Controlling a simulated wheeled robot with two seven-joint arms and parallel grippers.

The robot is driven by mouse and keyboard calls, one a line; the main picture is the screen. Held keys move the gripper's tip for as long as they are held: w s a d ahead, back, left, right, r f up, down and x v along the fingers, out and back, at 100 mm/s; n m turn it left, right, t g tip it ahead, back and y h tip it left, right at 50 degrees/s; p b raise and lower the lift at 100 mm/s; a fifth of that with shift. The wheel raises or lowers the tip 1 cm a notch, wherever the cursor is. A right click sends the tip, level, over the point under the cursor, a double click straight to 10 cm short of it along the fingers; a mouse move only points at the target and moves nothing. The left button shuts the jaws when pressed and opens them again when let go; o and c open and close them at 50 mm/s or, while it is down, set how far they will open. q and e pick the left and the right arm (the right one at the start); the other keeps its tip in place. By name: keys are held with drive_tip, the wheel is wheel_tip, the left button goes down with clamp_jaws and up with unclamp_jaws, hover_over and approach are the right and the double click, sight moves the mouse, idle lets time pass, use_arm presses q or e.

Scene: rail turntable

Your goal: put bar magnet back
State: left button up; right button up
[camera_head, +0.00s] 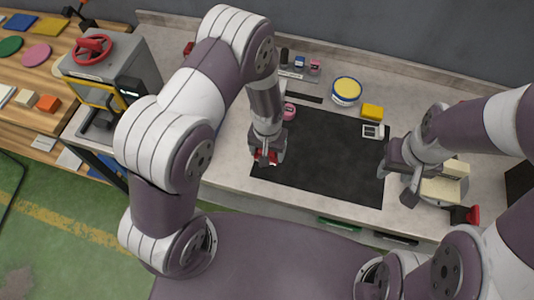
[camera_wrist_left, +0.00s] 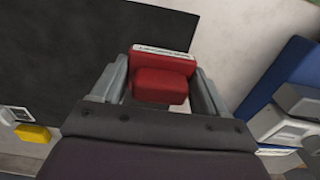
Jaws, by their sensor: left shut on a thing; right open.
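A red block with a white printed label strip (camera_wrist_left: 160,85), which looks like the bar magnet, sits between the two fingers of my left gripper (camera_wrist_left: 160,92). In the head view my left gripper (camera_head: 266,158) points down at the left front corner of the black mat (camera_head: 325,165), with the red block (camera_head: 267,157) partly hidden in its fingers. I cannot tell whether the block touches the surface. My right gripper (camera_head: 408,193) is open at the right edge of the mat, beside cream blocks (camera_head: 441,188).
A grey machine with a red handwheel (camera_head: 93,44) stands left. Most of the mat is clear.

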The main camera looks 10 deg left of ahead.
use_arm(q)
wheel_tip(320, 180, down, 4)
drive_tip(key=shift+s+r+p, duration=0.15)
drive_tip(key=shift+p, duration=0.4)
drive_tip(key=shift+f, duration=0.35)
drive_tip(key=o, duration=1.3)
